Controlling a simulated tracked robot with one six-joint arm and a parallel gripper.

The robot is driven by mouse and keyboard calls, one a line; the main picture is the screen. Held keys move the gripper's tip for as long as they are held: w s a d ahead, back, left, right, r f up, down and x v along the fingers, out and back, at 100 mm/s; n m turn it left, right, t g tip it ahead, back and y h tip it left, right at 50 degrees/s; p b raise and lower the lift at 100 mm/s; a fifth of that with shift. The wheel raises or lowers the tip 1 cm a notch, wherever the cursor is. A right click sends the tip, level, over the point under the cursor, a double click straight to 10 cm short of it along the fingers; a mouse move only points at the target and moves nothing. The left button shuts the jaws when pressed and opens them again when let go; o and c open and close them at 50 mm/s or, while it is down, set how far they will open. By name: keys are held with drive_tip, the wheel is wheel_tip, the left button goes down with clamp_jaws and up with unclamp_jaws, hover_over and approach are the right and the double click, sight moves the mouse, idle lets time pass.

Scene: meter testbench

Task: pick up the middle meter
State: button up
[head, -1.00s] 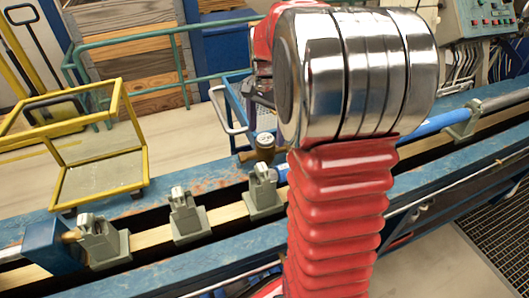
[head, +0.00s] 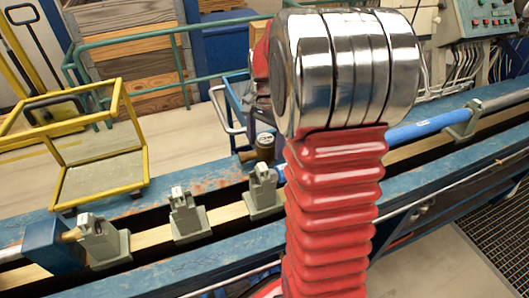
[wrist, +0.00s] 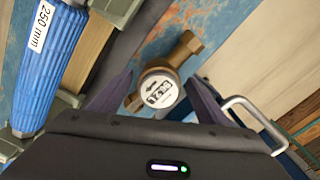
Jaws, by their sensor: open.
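A brass meter with a round white dial face (wrist: 158,91) lies on the blue, worn bench edge in the wrist view. It also shows in the head view as a small brass meter (head: 265,144), just left of my red arm. My gripper (wrist: 158,77) is open, with one dark finger on each side of the meter in the wrist view. Whether the fingers touch it I cannot tell. No other meter shows, so I cannot tell its place in a row. In the head view my arm hides most of the gripper.
A blue pipe marked 250 mm (wrist: 47,65) lies beside the meter. Grey clamps (head: 187,217) stand along the bench rail. A blue cart with a pale handle (wrist: 252,112) is close to the right finger. A yellow trolley (head: 101,180) stands behind the bench.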

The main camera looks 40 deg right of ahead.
idle(0.3)
drive_tip(key=c, duration=1.7)
